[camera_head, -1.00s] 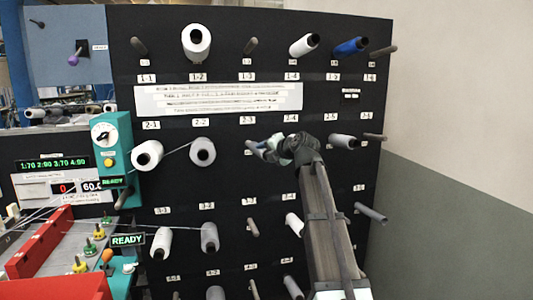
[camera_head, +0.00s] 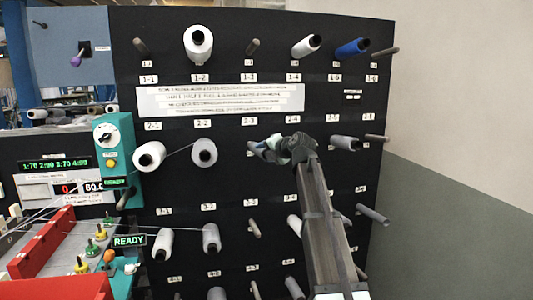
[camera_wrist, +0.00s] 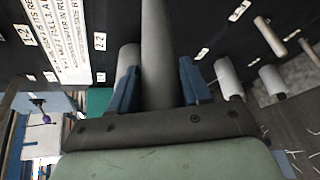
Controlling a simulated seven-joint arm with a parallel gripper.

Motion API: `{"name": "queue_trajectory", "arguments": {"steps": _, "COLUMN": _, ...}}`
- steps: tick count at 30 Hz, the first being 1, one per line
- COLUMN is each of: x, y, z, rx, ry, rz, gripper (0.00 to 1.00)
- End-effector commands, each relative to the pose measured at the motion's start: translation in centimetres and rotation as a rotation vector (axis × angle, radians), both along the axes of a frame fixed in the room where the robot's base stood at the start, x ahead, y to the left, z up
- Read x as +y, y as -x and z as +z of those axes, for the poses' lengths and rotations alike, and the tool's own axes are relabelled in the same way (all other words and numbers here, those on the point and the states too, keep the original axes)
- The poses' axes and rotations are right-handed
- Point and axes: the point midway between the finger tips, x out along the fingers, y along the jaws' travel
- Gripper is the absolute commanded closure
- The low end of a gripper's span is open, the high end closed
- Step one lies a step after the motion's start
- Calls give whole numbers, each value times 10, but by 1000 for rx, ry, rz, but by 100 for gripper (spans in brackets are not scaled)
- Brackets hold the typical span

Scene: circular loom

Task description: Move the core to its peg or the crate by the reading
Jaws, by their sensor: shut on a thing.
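My gripper (camera_head: 268,146) is in front of the black peg board, by the bare-looking peg (camera_head: 252,149) in the second row. In the wrist view its two blue fingers (camera_wrist: 158,88) are shut on a long grey cylinder, the core (camera_wrist: 158,45), which points toward the board. Whether the core is on a peg or clear of it cannot be told. In the head view the gripper hides most of it. A green display (camera_head: 56,165) appears to read 1:70 2:90 3:70 4:90, and a screen (camera_head: 80,188) below shows a red 0 and about 60.
White and grey cores stand on other pegs, among them one (camera_head: 204,152) left of my gripper and one (camera_head: 344,142) right of it. Bare pegs include one (camera_head: 254,228) in the row below.

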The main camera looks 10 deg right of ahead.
Motion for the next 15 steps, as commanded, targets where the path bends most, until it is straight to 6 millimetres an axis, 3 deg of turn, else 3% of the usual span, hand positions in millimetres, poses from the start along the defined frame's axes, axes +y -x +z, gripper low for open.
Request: {"name": "queue_trajectory", "arguments": {"steps": 15, "x": 0, "y": -14, "z": -2, "rx": 0, "ry": 0, "rz": 0, "gripper": 95}}
